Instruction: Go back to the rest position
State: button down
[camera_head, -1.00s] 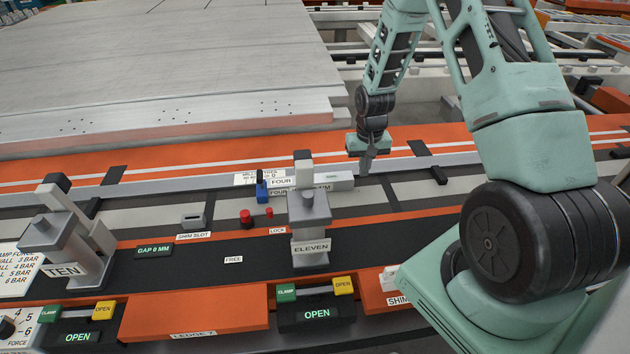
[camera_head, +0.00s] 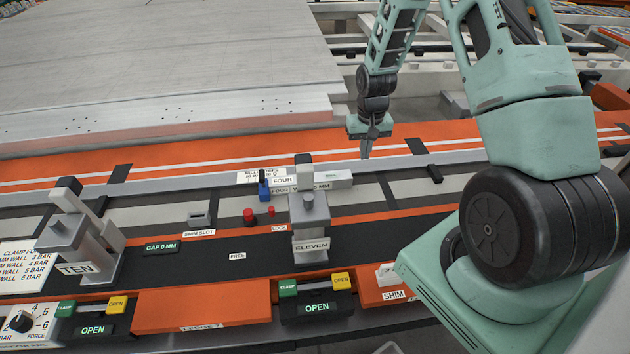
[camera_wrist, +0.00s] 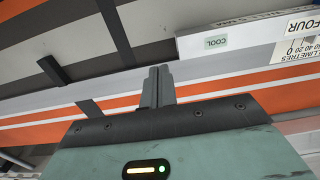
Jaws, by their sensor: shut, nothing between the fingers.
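My gripper (camera_head: 367,151) is in the head view, above the orange strip and near the grey rail, right of the FOUR block (camera_head: 320,182). Its fingers point down, shut and empty. In the wrist view the two fingers (camera_wrist: 157,86) are together with nothing between them. Nothing shows in contact with the fingertips.
Clamp ELEVEN (camera_head: 309,215) and clamp TEN (camera_head: 85,240) stand on the near strip. A blue-black lever (camera_head: 263,188) and a red knob (camera_head: 248,216) stand between them. A large pale panel (camera_head: 150,60) fills the back left. Both clamp displays read OPEN.

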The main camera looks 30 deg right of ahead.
dwell(0.3)
jog(key=s+a+r+n+t, duration=0.1)
jog(key=s+a+r+n, duration=0.2)
jog(key=s+a+r, duration=0.5)
jog(key=s+a+r+n+t, duration=0.2)
jog(key=s+a+r, duration=0.2)
jog(key=a+r, duration=0.65)
jog(key=s+a+r+n+g, duration=0.3)
jog(key=s+a+n, duration=0.5)
jog(key=s+a, duration=0.5)
jog(key=a, duration=0.3)
jog(key=shift+a+y, duration=0.3)
jog(key=shift+a, duration=0.05)
